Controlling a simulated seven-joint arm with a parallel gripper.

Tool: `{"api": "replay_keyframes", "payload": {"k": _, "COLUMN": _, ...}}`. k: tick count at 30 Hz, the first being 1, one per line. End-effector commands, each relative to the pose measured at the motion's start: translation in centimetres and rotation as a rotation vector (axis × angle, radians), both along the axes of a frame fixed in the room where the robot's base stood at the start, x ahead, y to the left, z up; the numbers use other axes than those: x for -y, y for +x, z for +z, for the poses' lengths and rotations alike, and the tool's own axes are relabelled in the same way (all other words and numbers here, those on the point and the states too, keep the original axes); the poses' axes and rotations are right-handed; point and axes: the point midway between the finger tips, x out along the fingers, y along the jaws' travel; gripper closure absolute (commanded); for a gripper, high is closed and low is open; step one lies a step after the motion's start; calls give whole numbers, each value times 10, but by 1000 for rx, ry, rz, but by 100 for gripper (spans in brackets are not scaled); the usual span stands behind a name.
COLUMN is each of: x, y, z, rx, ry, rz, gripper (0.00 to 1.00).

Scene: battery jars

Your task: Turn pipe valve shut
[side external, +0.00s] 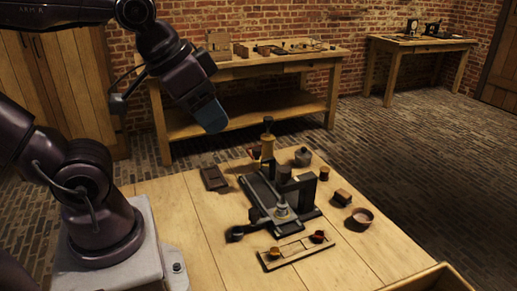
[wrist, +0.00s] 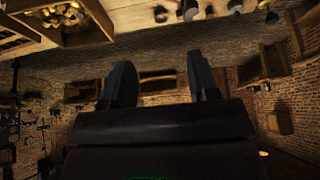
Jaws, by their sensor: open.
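A dark apparatus (side external: 261,190) stands on the wooden table, with upright blocks and a grey fitting (side external: 282,209) at its front. A rod with a dark round knob (side external: 235,233) sticks out at its front left. A brass-coloured post with a dark top (side external: 267,146) stands at its back. I cannot tell which of these parts is the pipe valve. My gripper (side external: 211,117) is raised in the air, up and left of the apparatus, and touches nothing. In the wrist view my gripper (wrist: 160,78) shows two fingers spread apart with nothing between them.
A flat tray with small cups (side external: 296,250) lies in front of the apparatus. A round bowl (side external: 360,218) and a small block (side external: 342,197) are at its right. A dark flat plate (side external: 214,178) lies behind left. A wooden crate (side external: 434,279) is at front right. The table's left front is bare.

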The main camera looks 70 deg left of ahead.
Motion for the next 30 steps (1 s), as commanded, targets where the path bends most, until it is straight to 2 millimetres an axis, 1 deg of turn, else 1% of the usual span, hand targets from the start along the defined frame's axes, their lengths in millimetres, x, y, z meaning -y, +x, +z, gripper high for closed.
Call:
{"api": "replay_keyframes", "payload": {"k": 2, "x": -10, "y": 2, "z": -8, "rx": -39, "ry": -1, "rz": 50, "gripper": 45}}
{"api": "replay_keyframes", "payload": {"k": 5, "x": -29, "y": 6, "z": -28, "rx": -145, "ry": -15, "rz": 140, "gripper": 45}}
{"api": "replay_keyframes", "payload": {"k": 7, "x": -43, "y": 10, "z": -45, "rx": -234, "ry": -60, "rz": 228, "gripper": 45}}
{"api": "replay_keyframes", "payload": {"k": 9, "x": -54, "y": 12, "z": -64, "rx": -333, "ry": -142, "rz": 332, "gripper": 45}}
{"api": "replay_keyframes", "payload": {"k": 14, "x": -72, "y": 12, "z": -104, "rx": -543, "ry": -401, "rz": 584, "gripper": 45}}
{"api": "replay_keyframes", "payload": {"k": 18, "x": -82, "y": 15, "z": -136, "rx": -694, "ry": -685, "rz": 816, "gripper": 45}}
{"api": "replay_keyframes", "payload": {"k": 23, "x": -97, "y": 24, "z": -169, "rx": -813, "ry": -1067, "rz": 1084, "gripper": 45}}
{"api": "replay_keyframes", "payload": {"k": 26, "x": -111, "y": 33, "z": -189, "rx": -847, "ry": -1335, "rz": 1247, "gripper": 45}}
{"api": "replay_keyframes", "payload": {"k": 29, "x": -133, "y": 42, "z": -211, "rx": -833, "ry": -1625, "rz": 1402, "gripper": 45}}
{"api": "replay_keyframes", "payload": {"k": 30, "x": -143, "y": 45, "z": -221, "rx": -811, "ry": -1746, "rz": 1461, "gripper": 45}}
